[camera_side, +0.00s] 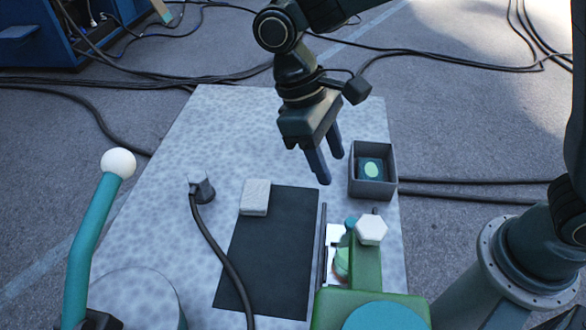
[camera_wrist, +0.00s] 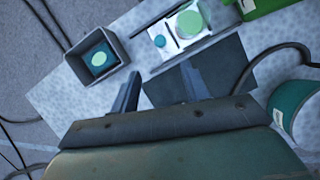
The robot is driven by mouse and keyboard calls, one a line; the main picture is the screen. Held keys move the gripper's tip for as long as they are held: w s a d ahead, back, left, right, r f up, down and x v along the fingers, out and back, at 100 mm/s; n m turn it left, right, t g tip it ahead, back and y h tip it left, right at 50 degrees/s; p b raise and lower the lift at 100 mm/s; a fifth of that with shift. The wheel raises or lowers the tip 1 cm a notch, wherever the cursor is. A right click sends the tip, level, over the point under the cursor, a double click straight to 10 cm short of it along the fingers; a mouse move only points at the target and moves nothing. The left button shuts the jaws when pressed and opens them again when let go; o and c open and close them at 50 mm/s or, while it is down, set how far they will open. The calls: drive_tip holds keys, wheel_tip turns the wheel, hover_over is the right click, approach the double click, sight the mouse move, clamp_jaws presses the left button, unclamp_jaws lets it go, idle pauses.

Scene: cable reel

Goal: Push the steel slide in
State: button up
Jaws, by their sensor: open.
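The steel slide (camera_side: 333,236) is a bright plate beside the green machine body (camera_side: 365,270) in the side view, partly hidden by it. In the wrist view the slide (camera_wrist: 159,51) shows as a pale plate with a small teal knob (camera_wrist: 160,41) and a green disc (camera_wrist: 188,25) by it. My gripper (camera_side: 328,169) is open and empty, above the table and behind the slide, apart from it. In the wrist view its two fingers (camera_wrist: 160,80) point towards the slide and the dark mat.
A grey open box (camera_side: 373,189) with a dark green item inside stands right of my gripper. A dark mat (camera_side: 272,255) carries a pale block (camera_side: 255,197). A black cable runs from a grey fitting (camera_side: 201,187). A teal lever (camera_side: 90,245) with a white ball rises at left.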

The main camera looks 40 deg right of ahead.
sight(352, 222)
drive_tip(key=x, duration=1.3)
drive_tip(key=shift+s+d+f, duration=0.1)
drive_tip(key=shift+s+f, duration=0.05)
drive_tip(key=shift+f, duration=0.15)
clamp_jaws()
